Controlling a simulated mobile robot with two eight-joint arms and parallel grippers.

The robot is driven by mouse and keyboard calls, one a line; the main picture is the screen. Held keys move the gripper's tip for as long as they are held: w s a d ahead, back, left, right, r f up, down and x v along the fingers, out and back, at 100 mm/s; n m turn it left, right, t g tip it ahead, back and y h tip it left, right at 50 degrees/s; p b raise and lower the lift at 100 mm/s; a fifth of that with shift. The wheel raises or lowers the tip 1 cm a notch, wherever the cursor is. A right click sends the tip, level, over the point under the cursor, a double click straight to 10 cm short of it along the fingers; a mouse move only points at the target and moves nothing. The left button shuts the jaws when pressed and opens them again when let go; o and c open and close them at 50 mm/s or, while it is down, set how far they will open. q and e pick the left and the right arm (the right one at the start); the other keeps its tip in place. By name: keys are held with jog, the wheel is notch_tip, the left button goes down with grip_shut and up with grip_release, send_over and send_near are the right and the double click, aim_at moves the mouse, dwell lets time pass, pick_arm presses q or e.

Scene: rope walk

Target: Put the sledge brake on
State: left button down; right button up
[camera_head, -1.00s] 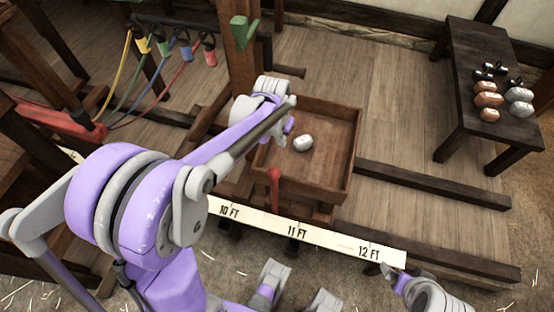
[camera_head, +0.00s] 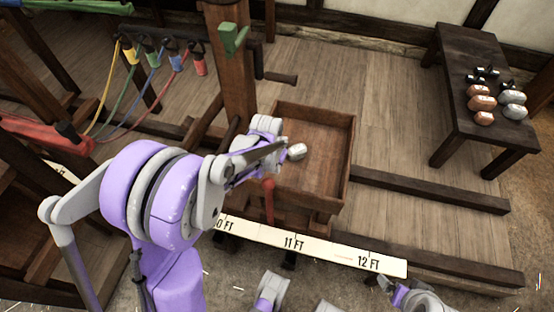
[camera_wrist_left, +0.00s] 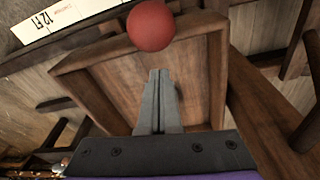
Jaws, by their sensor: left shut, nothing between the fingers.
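The sledge (camera_head: 345,165) is a shallow wooden tray beside the white measuring strip. At its near left side stands a red brake lever (camera_head: 269,205); its round red knob (camera_wrist_left: 150,26) shows large at the top of the left wrist view. My left gripper (camera_wrist_left: 160,76) is shut and empty over the tray, with the knob just beyond its fingertips and apparently apart from them.
The measuring strip (camera_head: 330,251) runs in front. Coloured ropes hang on a rail at left, by a wooden post (camera_head: 232,70). A dark table (camera_head: 455,95) at right holds several weights.

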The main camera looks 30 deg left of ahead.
pick_arm(q)
jog(key=shift+s+r, duration=0.15)
jog(key=shift+s, duration=0.4)
jog(key=shift+s+r, duration=0.15)
jog(key=shift+s, duration=0.6)
pick_arm(e)
jog(key=shift+r, duration=0.1)
